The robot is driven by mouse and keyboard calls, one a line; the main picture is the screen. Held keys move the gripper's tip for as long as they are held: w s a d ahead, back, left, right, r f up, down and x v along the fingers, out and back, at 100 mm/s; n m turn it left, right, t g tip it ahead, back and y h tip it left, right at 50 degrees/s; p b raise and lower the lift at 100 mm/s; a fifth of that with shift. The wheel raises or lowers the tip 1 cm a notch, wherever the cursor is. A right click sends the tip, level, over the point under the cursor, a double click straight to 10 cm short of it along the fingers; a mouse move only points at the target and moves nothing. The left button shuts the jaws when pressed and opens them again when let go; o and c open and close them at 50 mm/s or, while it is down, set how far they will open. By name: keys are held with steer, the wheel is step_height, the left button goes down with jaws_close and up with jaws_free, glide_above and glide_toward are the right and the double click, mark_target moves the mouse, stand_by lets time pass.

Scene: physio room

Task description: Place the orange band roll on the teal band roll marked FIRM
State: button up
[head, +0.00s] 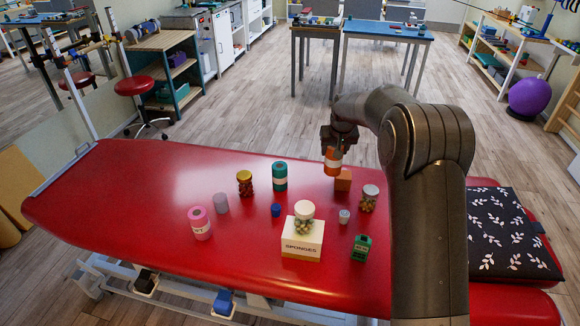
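The orange band roll (333,166) has a pale label and is at the fingertips of my gripper (335,149), which appears shut on its upper part. The roll appears held above the red treatment table, overlapping an orange block (344,182) in the picture; the gap beneath is hard to judge. The teal band roll (280,183) stands upright on the table to the left of my gripper, apart from it. It has a pale label whose writing is too small to read. Its top is clear.
On the red table (130,190) stand a yellow-lidded jar (245,184), pink roll (200,225), grey cylinder (221,204), blue cup (276,210), SPONGES box (301,244) bearing a white-lidded jar (304,217), small pale cup (344,216), grey-lidded jar (369,200) and green container (361,248). The table's left end is clear.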

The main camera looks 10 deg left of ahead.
steer(key=w+a+r+n+y, duration=0.1)
steer(key=w+a+r+n, duration=0.2)
steer(key=a+r, duration=0.45)
steer(key=a+f, duration=1.1)
steer(key=a, duration=0.1)
steer(key=shift+w, duration=0.45)
steer(key=shift+a+f, duration=0.1)
steer(key=shift+f, duration=0.15)
steer(key=o, duration=1.2)
steer(key=shift+c, duration=0.2)
steer(key=v, duration=1.2)
steer(key=shift+r, duration=0.2)
steer(key=shift+w+r, duration=0.1)
steer(key=shift+w, duration=0.05)
